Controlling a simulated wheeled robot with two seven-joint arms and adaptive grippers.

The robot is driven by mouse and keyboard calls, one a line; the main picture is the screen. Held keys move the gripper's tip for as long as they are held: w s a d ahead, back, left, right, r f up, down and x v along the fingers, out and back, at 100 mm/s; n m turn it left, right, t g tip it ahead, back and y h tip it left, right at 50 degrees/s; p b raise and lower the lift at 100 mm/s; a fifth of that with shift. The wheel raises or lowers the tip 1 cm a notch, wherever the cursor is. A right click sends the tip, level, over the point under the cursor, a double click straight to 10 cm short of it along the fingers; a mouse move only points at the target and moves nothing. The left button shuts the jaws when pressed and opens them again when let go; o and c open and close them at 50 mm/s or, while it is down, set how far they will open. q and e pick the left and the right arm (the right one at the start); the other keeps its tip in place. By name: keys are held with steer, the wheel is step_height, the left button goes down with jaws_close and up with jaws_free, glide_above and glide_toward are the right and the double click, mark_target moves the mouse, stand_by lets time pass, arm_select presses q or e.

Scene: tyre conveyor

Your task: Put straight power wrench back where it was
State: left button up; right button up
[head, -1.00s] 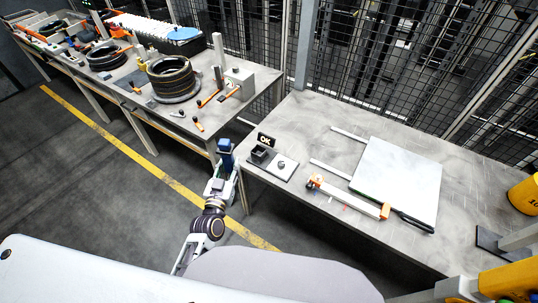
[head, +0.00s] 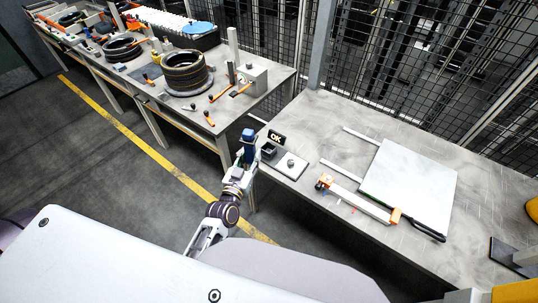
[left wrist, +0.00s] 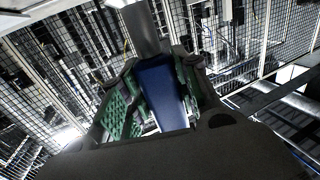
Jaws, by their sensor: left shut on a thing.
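My left gripper (head: 246,158) stands at the left edge of the near table in the head view. It is shut on a blue tool, which I take to be the straight power wrench (head: 249,137), held upright. In the left wrist view the wrench (left wrist: 163,95) is a dark blue body between the green-padded fingers, with a grey cylinder above it. The gripper is just left of a small black open-topped holder (head: 268,151) by an "OK" sign (head: 277,137). Whether the wrench overlaps the table edge is unclear. My right gripper is not in view.
The near table (head: 320,118) also carries a small plate with a knob (head: 291,163), an orange-and-white tool (head: 360,200) and a white board (head: 410,185). A farther table holds tyres (head: 186,72) and several tools. Mesh fencing runs behind. A yellow line marks the floor.

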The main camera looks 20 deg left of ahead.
arm_select(q)
steer(key=w+f+m+h+b, duration=0.1)
steer(key=w+h+b, duration=0.1)
steer(key=w+b, duration=0.9)
steer(key=w+f+m+g+h+b, duration=0.1)
steer(key=w+f+m+h+b, duration=0.1)
steer(key=w+b, duration=0.9)
steer(key=shift+w+f+m+h+b, duration=0.3)
steer(key=shift+h+b, duration=0.4)
steer(key=shift+b, duration=0.7)
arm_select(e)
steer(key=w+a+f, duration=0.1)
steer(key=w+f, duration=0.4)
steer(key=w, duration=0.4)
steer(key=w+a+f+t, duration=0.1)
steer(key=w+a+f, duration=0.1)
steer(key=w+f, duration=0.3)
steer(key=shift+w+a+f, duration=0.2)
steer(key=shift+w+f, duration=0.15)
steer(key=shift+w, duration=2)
